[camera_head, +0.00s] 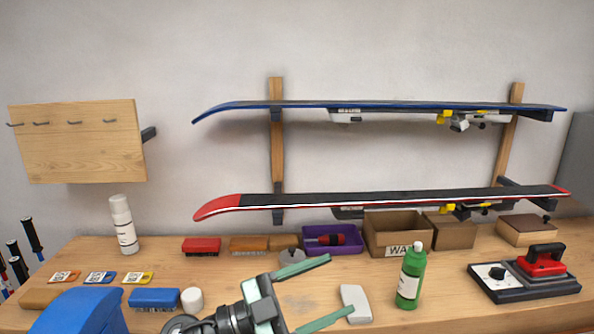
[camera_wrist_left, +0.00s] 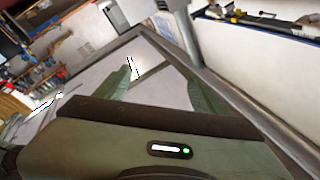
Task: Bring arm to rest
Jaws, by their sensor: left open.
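My left gripper (camera_head: 328,292) is open and empty, with its two green fingers spread apart at the bottom middle of the head view. It appears in front of and above the bench, close to the white block (camera_head: 355,303). I cannot tell whether it touches anything. In the left wrist view its fingers (camera_wrist_left: 163,88) show spread with nothing between them. My right gripper is in neither view.
A green bottle (camera_head: 411,277) stands right of the gripper. A waxing iron (camera_head: 541,262) sits on its base at the right. A purple tray (camera_head: 345,248) and cardboard box (camera_head: 390,229) stand behind. Two skis (camera_head: 400,201) hang on wall racks.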

